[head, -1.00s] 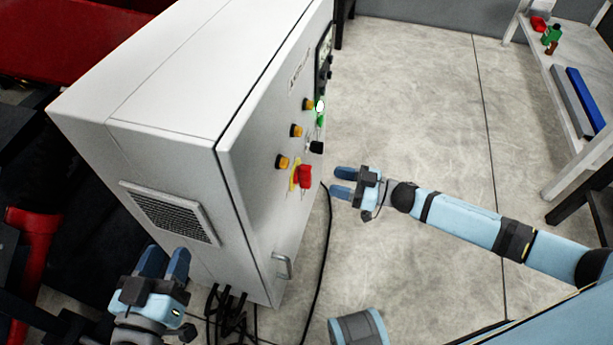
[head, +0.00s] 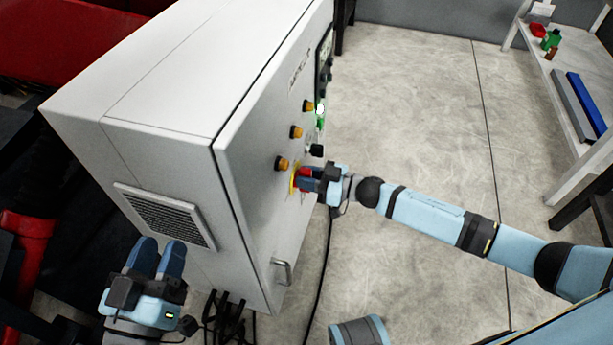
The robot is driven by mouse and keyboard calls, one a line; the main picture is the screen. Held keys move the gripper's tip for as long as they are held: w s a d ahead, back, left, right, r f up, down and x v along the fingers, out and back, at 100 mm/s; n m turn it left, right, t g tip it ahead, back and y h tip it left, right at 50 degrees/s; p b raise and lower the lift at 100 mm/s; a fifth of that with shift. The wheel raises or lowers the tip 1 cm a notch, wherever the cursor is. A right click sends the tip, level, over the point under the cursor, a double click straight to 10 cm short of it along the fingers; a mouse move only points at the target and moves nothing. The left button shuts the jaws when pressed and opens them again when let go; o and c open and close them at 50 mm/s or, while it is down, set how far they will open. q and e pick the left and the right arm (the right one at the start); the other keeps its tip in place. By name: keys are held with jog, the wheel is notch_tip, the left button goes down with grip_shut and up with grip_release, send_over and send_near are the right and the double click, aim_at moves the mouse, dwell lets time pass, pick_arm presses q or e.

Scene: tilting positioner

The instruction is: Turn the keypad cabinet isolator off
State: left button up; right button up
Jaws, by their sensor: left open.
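The grey-white cabinet (head: 245,190) stands left of centre, its door facing right. The isolator (head: 303,173), a red handle on a yellow plate, sits low on that door and is partly hidden by my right gripper. My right gripper (head: 309,179) is at the isolator, its fingertips by the red handle. I cannot tell whether the fingers grip the handle or only stand around it. The handle's angle is hidden. My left gripper (head: 158,256) is open and empty in front of the cabinet's vented side.
A door handle (head: 282,271) is below. Cables hang under the cabinet. A bench (head: 559,125) stands right; the floor between is clear.

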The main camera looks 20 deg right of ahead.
grip_shut()
